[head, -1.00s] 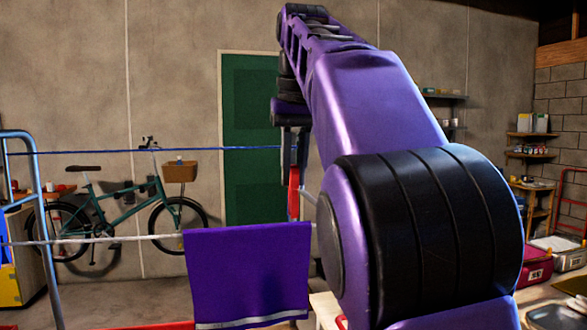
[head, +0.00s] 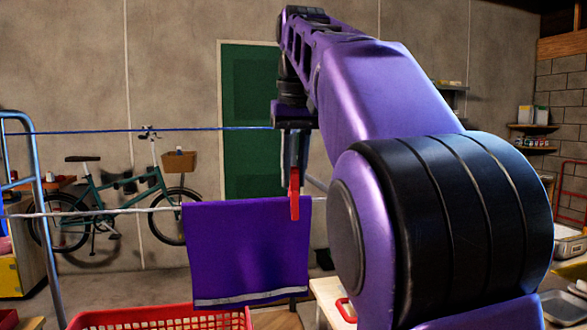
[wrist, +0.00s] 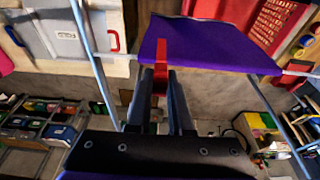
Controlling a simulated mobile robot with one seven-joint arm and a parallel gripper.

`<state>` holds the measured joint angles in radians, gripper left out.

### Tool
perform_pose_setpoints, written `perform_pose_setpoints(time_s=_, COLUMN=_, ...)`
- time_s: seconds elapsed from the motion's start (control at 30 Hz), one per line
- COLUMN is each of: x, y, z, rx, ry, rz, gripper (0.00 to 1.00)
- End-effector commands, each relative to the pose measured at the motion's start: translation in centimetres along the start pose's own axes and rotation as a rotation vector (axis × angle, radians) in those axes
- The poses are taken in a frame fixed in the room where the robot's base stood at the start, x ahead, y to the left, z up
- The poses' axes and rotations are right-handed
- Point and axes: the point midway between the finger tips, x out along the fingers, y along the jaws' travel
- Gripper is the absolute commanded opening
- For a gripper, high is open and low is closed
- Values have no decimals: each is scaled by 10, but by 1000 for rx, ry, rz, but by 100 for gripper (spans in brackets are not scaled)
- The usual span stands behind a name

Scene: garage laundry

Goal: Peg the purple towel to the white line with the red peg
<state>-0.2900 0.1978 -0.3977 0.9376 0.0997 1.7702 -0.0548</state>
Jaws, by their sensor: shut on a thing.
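The purple towel (head: 245,255) hangs folded over the white line (head: 100,213), its grey stripe near the bottom hem. My gripper (head: 294,165) points down above the towel's top right corner, shut on the red peg (head: 295,196). The peg is upright, and its lower end overlaps the towel's top edge in the head view. In the wrist view the peg (wrist: 161,62) sits between my fingertips (wrist: 159,75) against the near edge of the towel (wrist: 205,45). I cannot tell whether the peg's legs straddle the line and cloth.
A blue line (head: 120,131) runs behind and above the white one. A blue metal post (head: 40,190) stands at the left. A red basket (head: 165,318) is below the towel, and a pale bench (head: 328,295) with a red handle is right of it.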

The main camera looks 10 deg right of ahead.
Motion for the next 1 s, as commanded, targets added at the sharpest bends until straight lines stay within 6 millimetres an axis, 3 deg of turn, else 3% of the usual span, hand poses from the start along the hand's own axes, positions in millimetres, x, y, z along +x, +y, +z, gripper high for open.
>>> perform_pose_setpoints(time_s=0.07, x=6, y=0, z=2, rx=0, ry=-4, rz=0, gripper=0)
perform_pose_setpoints(time_s=0.1, x=6, y=0, z=2, rx=0, ry=-3, rz=0, gripper=20)
perform_pose_setpoints(time_s=0.3, x=4, y=0, z=1, rx=0, ry=-2, rz=0, gripper=53)
perform_pose_setpoints(time_s=0.67, x=-3, y=0, z=0, rx=0, ry=0, rz=0, gripper=53)
perform_pose_setpoints(time_s=1.0, x=-72, y=0, z=-1, rx=1, ry=2, rz=0, gripper=53)
